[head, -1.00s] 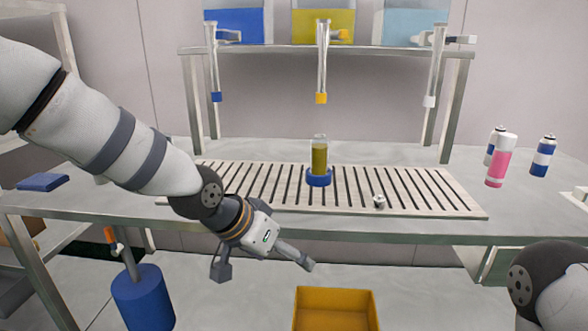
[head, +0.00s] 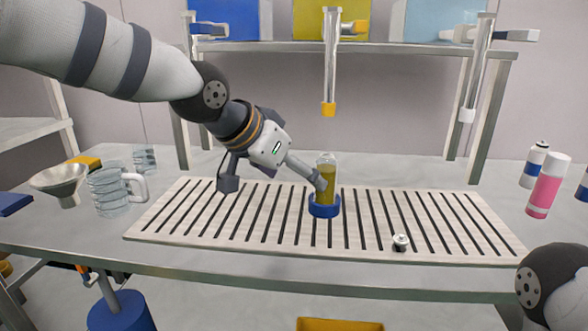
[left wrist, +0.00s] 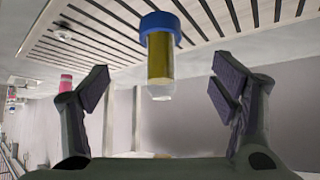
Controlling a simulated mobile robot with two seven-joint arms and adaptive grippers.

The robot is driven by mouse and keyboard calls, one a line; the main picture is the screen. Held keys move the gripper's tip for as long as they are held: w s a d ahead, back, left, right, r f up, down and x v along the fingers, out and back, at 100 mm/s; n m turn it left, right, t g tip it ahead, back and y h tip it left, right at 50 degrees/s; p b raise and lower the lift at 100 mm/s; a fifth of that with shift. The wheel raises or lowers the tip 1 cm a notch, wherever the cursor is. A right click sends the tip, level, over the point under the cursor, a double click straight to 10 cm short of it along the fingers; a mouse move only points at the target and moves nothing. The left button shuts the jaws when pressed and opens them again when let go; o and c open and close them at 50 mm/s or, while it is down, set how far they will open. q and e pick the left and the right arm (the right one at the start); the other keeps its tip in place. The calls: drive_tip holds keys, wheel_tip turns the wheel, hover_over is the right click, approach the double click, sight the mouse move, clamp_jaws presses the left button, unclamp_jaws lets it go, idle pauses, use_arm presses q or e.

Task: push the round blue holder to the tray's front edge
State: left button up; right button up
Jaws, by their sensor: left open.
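The round blue holder (head: 324,206) sits on the slatted tray (head: 230,227), near its middle. A clear bottle with yellow-brown liquid (head: 327,184) stands upright in it. My left gripper (head: 272,184) is open, just left of and behind the bottle in the head view. One finger overlaps the bottle's left side there; I cannot tell if it touches. In the left wrist view, which is upside down, the holder (left wrist: 160,24) and bottle (left wrist: 160,62) appear ahead, between the open fingers (left wrist: 163,92). My right gripper is out of view.
A small valve piece (head: 400,243) lies on the tray's right front part. A glass mug (head: 112,190) and funnel (head: 62,182) stand left of the tray, spray cans (head: 547,185) right. Dispensing tubes (head: 330,65) hang behind. A yellow bin (head: 340,324) is below the table's front.

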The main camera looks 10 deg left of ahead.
sight(318, 195)
use_arm(q)
drive_tip(key=b+x, duration=0.2)
drive_tip(key=x, duration=0.9)
drive_tip(key=shift+f, duration=0.1)
drive_tip(key=shift+w+d+f, duration=0.25)
drive_tip(key=shift+w+f, duration=0.05)
drive_tip(key=shift+w, duration=0.15)
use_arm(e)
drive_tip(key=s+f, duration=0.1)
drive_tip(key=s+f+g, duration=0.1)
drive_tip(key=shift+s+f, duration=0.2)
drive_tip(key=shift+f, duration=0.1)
use_arm(q)
drive_tip(key=c, duration=1.3)
